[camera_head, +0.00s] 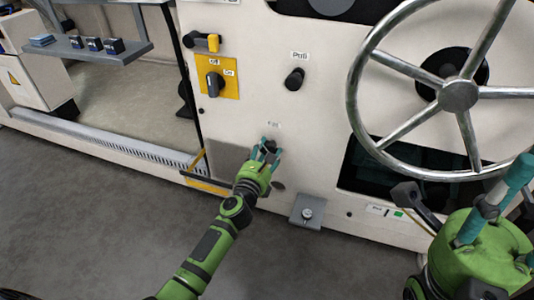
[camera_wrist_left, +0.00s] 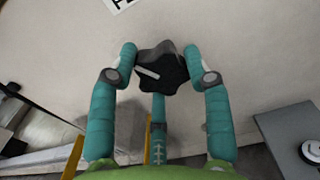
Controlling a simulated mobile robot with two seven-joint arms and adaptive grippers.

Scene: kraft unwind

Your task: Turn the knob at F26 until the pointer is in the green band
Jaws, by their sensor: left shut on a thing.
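The knob (camera_head: 270,145) is a dark knob on the cream machine panel, under a small label too blurred to read for certain. In the left wrist view the knob (camera_wrist_left: 176,74) is black and lobed with a pale line pointing to the upper left. My left gripper (camera_head: 266,153) is shut on it; in the wrist view its teal fingers (camera_wrist_left: 162,62) sit on either side, with a third below. A small white plate with a green patch (camera_head: 398,213) is low on the panel, right of the knob; no pointer can be made out. My right gripper (camera_head: 497,205) is at the right edge, away from the panel knob.
A large metal handwheel (camera_head: 459,95) stands out at the right. A black knob (camera_head: 294,79) and a rotary switch on a yellow plate (camera_head: 214,83) are above. A grey bracket (camera_head: 307,211) juts out lower right. The grey floor at the lower left is clear.

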